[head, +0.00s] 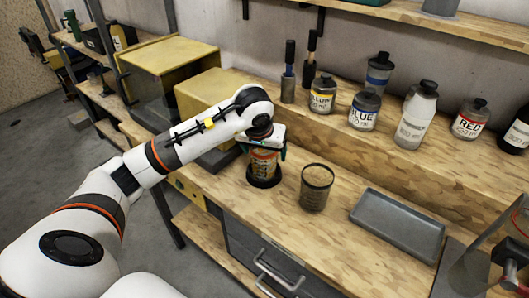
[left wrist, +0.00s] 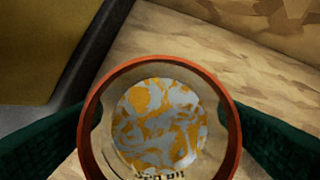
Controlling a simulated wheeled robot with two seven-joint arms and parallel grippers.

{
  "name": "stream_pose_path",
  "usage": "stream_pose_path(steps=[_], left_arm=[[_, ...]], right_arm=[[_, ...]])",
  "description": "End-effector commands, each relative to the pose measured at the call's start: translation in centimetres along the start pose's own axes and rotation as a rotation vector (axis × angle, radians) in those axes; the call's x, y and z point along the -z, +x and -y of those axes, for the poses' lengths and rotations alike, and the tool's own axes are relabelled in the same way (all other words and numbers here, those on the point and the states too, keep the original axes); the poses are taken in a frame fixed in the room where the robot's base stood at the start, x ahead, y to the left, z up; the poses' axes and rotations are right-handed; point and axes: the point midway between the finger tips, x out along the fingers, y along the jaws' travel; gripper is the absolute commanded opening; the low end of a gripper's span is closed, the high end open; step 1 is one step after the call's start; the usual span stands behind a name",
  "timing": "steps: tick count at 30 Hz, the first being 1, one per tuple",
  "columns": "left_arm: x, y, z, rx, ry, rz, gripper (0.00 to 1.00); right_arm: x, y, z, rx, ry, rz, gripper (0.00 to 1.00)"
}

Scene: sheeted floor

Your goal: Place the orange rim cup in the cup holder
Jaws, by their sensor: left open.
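The orange rim cup (head: 264,166) stands upright on the wooden bench, with its lower end at a round black cup holder (head: 264,182); it looks seated in it. In the left wrist view I look down into the cup (left wrist: 160,172), with its orange rim and orange-and-grey patterned bottom. My left gripper (head: 265,147) is open above and around the cup's upper part. In the left wrist view its green fingers (left wrist: 160,128) lie on either side of the rim; whether they touch it I cannot tell.
A dark see-through cup (head: 316,187) stands just right of the holder. A grey tray (head: 398,224) lies further right. Several labelled bottles (head: 364,110) stand on the raised ledge behind. Yellow-topped boxes (head: 168,55) stand at left. The bench front has drawers (head: 275,262).

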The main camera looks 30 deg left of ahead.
Motion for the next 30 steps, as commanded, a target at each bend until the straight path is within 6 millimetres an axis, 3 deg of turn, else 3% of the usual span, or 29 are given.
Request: stream_pose_path(steps=[9, 15, 30], left_arm=[[-0.1, -6.9, 0.0, -0.001, 0.0, 0.006, 0.83], [0.0, -9.7, 0.0, -0.001, 0.0, 0.003, 0.83], [0.0, -10.5, 0.0, -0.002, -0.001, 0.0, 0.83]], right_arm=[[0.1, 0.7, 0.0, 0.0, 0.0, 0.001, 0.36], [0.0, 0.8, 0.0, 0.0, 0.0, 0.001, 0.36], [0.0, 0.9, -0.3, -0.003, 0.0, 0.002, 0.36]])
